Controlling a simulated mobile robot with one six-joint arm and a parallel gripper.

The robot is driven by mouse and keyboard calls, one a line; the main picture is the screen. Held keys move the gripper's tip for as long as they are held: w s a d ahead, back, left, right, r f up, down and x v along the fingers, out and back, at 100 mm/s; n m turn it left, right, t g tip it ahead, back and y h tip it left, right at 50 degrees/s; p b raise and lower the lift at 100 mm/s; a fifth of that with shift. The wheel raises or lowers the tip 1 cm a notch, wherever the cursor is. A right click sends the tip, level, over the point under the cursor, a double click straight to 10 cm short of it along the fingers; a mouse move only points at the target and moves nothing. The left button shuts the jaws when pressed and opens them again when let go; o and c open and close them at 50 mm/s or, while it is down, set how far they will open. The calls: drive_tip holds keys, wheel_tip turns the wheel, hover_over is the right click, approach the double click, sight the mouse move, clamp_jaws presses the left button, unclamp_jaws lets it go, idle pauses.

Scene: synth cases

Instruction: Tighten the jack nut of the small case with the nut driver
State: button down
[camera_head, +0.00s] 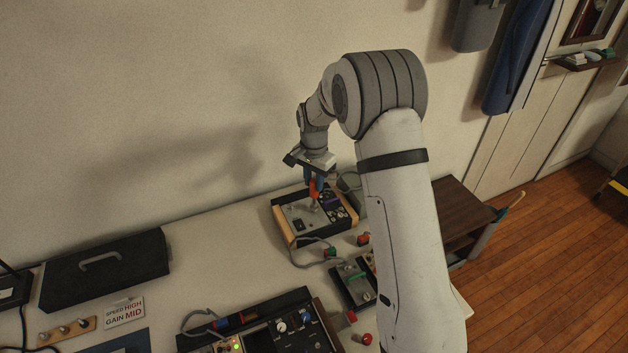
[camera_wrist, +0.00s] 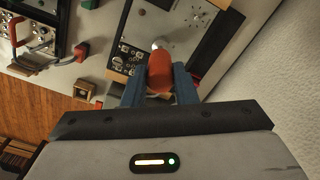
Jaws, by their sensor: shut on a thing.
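My gripper (camera_head: 313,184) is shut on a red-handled driver, which I take for the nut driver (camera_wrist: 160,72). In the wrist view the blue fingers stand on both sides of its handle, and its metal shaft points away from me. It is above a wooden-sided case (camera_head: 294,217) with a grey and dark panel, also in the wrist view (camera_wrist: 196,24). I cannot tell whether the tip touches the panel. A smaller case (camera_head: 352,287) with a green part lies nearer, partly behind my arm. I cannot tell which is the small case, and no jack nut is distinct.
A larger dark case (camera_head: 297,337) with knobs and a lit green light is in front. A grey cable (camera_head: 304,262) and red-ended plugs (camera_head: 332,252) lie between the cases. A black lidded box (camera_head: 105,268) and a sign (camera_head: 124,312) are at left. The wall is close behind.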

drive_tip(key=shift+f+b, duration=0.75)
drive_tip(key=shift+f, duration=0.35)
idle(0.3)
drive_tip(key=shift+m, duration=1.5)
